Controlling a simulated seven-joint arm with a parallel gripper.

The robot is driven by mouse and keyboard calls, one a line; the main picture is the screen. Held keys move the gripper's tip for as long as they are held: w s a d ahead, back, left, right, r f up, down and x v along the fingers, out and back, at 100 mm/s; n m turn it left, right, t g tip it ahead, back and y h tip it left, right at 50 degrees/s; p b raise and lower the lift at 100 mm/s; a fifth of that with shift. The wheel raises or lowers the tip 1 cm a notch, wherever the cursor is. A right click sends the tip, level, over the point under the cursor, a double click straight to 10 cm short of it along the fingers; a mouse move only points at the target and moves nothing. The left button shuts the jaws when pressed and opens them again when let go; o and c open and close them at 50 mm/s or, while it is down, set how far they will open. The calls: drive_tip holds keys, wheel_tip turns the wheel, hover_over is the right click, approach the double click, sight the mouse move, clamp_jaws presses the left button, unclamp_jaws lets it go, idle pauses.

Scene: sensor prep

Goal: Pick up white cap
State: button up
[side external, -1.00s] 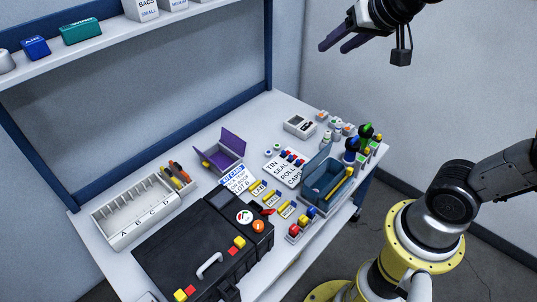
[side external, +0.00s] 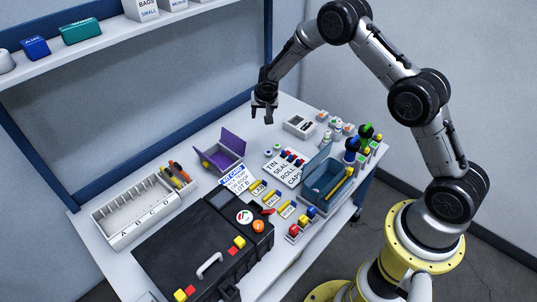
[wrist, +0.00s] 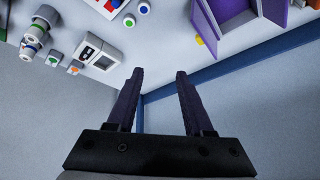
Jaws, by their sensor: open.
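My gripper (side external: 263,116) is open and empty, pointing down above the back edge of the table. In the wrist view its two dark fingers (wrist: 160,73) stand apart with nothing between them. Small white containers with coloured tops (side external: 337,123) stand at the table's right end. I cannot tell which piece is the white cap.
A white device (side external: 299,125) sits near the gripper. The open purple box (side external: 231,150), a label board (side external: 284,166), a blue-grey bin (side external: 325,185) and a black case (side external: 180,262) crowd the table. A shelf (side external: 95,42) runs above. The table's back strip is clear.

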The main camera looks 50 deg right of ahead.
drive_tip(key=g, duration=0.2)
approach(269, 153)
drive_tip(key=shift+d+x, duration=0.2)
drive_tip(key=shift+x, duration=4)
drive_tip(key=shift+w+a, duration=0.15)
clamp_jaws()
